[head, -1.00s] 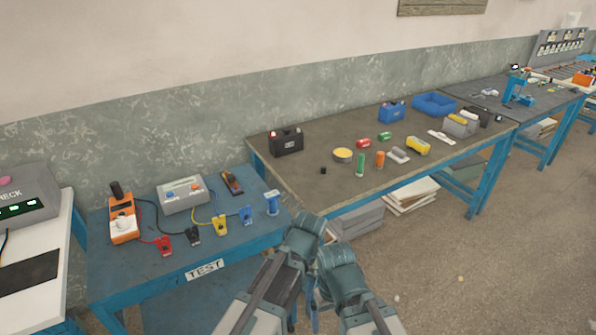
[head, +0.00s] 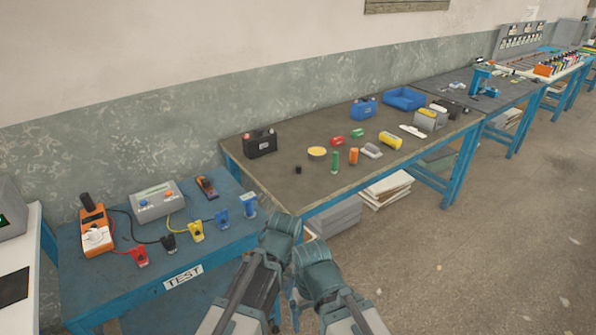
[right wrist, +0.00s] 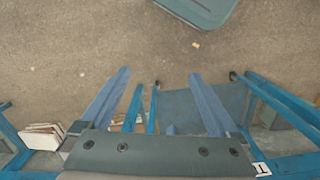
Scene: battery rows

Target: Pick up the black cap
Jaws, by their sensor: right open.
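A small black cap (head: 298,170) stands on the dark bench top, near its front left part, in the head view. It is left of the green cylinder and in front of the black battery. My right gripper (right wrist: 158,76) shows in the right wrist view with its two blue fingers wide apart and nothing between them. It is over the floor, away from the cap. In the head view my arm links show at the bottom, in front of the benches; the jaws cannot be made out there. I cannot see my left gripper. The cap is not in the right wrist view.
Near the cap on the bench (head: 250,168) are a black battery (head: 260,145), a yellow-topped round tin (head: 317,153), a green cylinder (head: 335,160) and an orange cylinder (head: 353,156). The blue TEST table (head: 110,285) with clips and meters is at left. The floor at right is clear.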

